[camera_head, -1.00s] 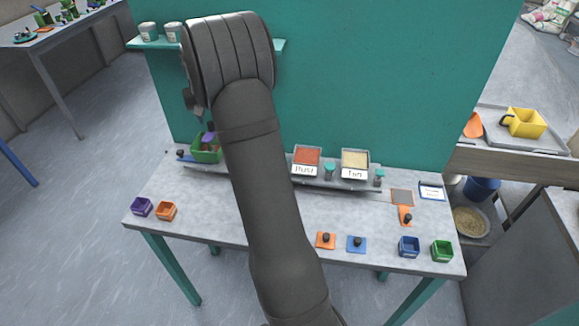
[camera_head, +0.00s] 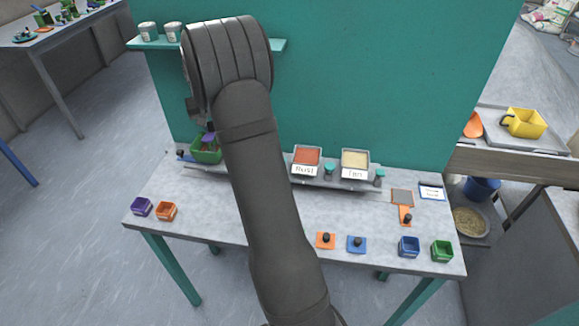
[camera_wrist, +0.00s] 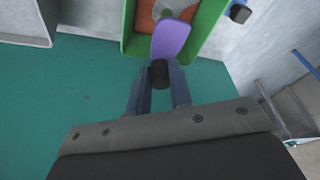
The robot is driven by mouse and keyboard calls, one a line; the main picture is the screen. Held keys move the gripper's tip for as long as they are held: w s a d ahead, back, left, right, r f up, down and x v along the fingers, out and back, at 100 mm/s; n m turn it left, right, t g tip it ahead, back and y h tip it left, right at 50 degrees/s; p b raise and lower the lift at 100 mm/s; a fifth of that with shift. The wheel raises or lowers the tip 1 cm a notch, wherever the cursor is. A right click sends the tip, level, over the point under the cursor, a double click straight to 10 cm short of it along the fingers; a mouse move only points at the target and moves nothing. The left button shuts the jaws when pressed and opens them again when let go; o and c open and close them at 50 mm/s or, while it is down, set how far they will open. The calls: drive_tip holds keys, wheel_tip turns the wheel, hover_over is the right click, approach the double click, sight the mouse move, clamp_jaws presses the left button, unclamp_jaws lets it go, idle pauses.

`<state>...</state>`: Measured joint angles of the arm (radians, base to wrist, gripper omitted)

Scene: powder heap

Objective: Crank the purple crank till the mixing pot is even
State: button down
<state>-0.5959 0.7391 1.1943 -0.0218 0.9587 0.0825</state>
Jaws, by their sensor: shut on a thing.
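The mixing pot is a green open box (camera_head: 199,156) at the left end of the grey rail, partly hidden by my arm in the head view. In the wrist view the green pot (camera_wrist: 214,22) has rust-coloured powder (camera_wrist: 200,13) inside and a grey hub at its middle. The purple crank (camera_wrist: 170,38) reaches from that hub towards my gripper. My gripper (camera_wrist: 159,76) is shut on the crank's dark knob (camera_wrist: 158,73). Whether the powder is even throughout is hidden by the crank and the frame edge.
Bins labelled Rust (camera_head: 306,157) and Tan (camera_head: 355,160) stand right of the pot. Purple (camera_head: 141,206), orange (camera_head: 166,211), blue (camera_head: 409,246) and green (camera_head: 442,250) boxes stand along the front. A teal panel (camera_head: 380,80) rises behind.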

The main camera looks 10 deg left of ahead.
drive_tip(key=shift+s+d, duration=0.2)
drive_tip(key=shift+d, duration=0.55)
drive_tip(key=shift+s+d, duration=0.3)
drive_tip(key=shift+d, duration=0.2)
drive_tip(key=shift+s+d, duration=0.6)
drive_tip(key=shift+s, duration=0.25)
drive_tip(key=shift+s+d, duration=0.1)
drive_tip(key=shift+s, duration=0.8)
